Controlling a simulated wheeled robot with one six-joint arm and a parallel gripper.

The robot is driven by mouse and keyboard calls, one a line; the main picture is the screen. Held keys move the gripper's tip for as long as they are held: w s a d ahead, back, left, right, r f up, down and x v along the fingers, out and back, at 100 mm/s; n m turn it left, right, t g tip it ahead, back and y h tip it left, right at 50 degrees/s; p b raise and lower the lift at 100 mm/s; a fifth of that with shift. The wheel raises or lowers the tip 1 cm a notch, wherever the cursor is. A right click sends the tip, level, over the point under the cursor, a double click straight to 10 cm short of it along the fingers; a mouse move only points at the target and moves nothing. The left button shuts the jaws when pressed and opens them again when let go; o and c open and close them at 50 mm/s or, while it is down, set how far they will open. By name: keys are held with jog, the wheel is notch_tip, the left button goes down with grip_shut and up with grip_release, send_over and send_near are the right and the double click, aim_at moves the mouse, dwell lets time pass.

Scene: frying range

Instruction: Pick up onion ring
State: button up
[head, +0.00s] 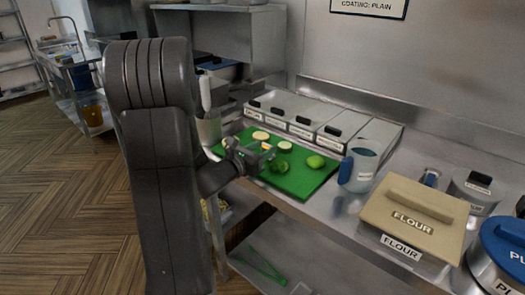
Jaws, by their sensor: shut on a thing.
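My gripper (268,153) is low over the green cutting board (303,181), near its left-middle part. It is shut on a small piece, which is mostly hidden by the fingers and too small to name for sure. Pale round slices with green edges lie on the board: one behind the gripper (261,136) and one just right of it (285,146). A dark green piece (279,167) lies close in front of the fingers. A round light green piece (316,162) lies to the right. I cannot tell which of these, if any, is an onion ring.
Lidded, labelled steel bins (300,115) line the back of the counter. A jug with a blue handle (361,167) stands right of the board. A flour container (415,215) is further right. Green tongs (262,265) lie on the lower shelf.

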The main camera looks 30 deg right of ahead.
jog(key=shift+f, duration=0.2)
jog(key=shift+f, duration=0.15)
jog(key=o, duration=0.9)
jog(key=shift+o, duration=0.2)
